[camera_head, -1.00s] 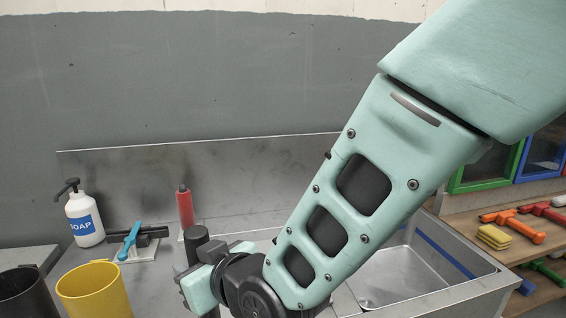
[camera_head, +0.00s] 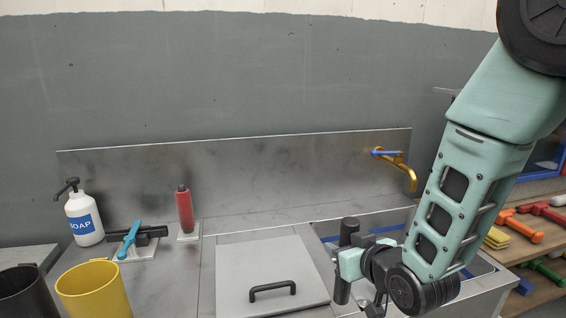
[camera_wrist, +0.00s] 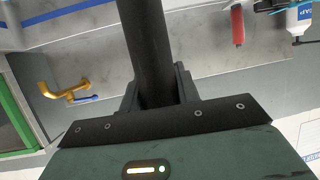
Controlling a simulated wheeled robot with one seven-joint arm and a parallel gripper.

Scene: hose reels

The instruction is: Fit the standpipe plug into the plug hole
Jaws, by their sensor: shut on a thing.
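The standpipe plug is a dark upright cylinder (camera_head: 341,290) in my gripper (camera_head: 347,262), held over the left part of the sink basin (camera_head: 400,222). In the wrist view the pipe (camera_wrist: 148,45) runs between the two fingers of my gripper (camera_wrist: 157,88), which are shut on it. The plug hole is not visible; the basin floor is hidden by my arm, the pipe and the grey cover. I cannot tell how far the pipe's lower end is above the basin floor.
A grey cover with a black handle (camera_head: 272,290) lies left of the basin. A brass tap with a blue lever (camera_head: 395,160) juts from the backsplash behind it. A red bottle (camera_head: 184,210), soap bottle (camera_head: 84,220) and yellow bucket (camera_head: 95,290) stand at left.

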